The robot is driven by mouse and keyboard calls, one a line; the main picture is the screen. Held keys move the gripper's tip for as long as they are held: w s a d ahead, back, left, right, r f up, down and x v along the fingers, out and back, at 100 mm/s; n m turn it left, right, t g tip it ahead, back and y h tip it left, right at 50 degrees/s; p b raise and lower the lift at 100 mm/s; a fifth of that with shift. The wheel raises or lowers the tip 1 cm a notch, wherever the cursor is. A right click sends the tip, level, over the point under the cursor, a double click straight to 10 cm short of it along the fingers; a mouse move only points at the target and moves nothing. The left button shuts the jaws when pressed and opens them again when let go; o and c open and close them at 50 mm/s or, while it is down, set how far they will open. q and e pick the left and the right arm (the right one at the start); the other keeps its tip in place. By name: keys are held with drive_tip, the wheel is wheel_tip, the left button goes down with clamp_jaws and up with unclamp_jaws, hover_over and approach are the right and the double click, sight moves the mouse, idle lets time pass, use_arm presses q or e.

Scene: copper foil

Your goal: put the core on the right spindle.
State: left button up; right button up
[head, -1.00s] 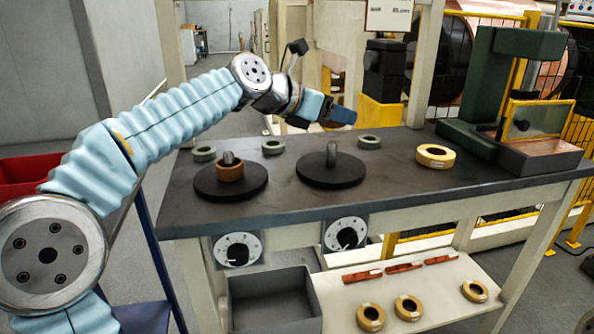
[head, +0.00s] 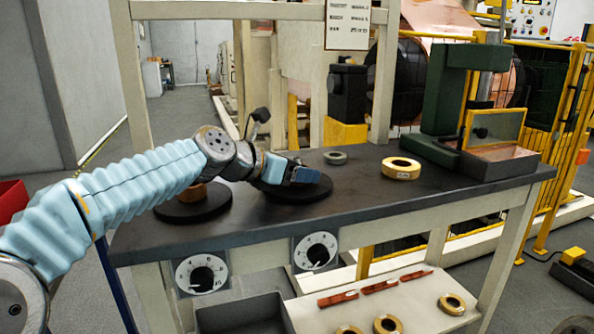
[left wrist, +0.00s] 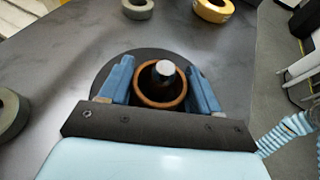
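My left gripper (head: 304,175) is low over the right spindle's black disc (head: 292,195). In the left wrist view its two blue fingers (left wrist: 160,73) stand on either side of a brown core (left wrist: 159,104) and appear closed against it. The core is around the right spindle's post (left wrist: 164,69), whose pale top shows inside the ring. I cannot tell whether the core touches the disc. The left spindle's disc (head: 190,212) carries another brown core (head: 206,192), partly hidden by my left arm. My right gripper is not in view.
A grey-green ring (head: 335,157) and a yellow ring (head: 401,169) lie on the dark table (head: 380,195). A green press (head: 446,95) stands at its right end. Another grey ring (left wrist: 10,112) lies left of the gripper in the wrist view.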

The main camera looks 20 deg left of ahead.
use_arm(q)
drive_tip(key=o, duration=0.3)
drive_tip(key=shift+r, duration=0.15)
drive_tip(key=v, duration=1.2)
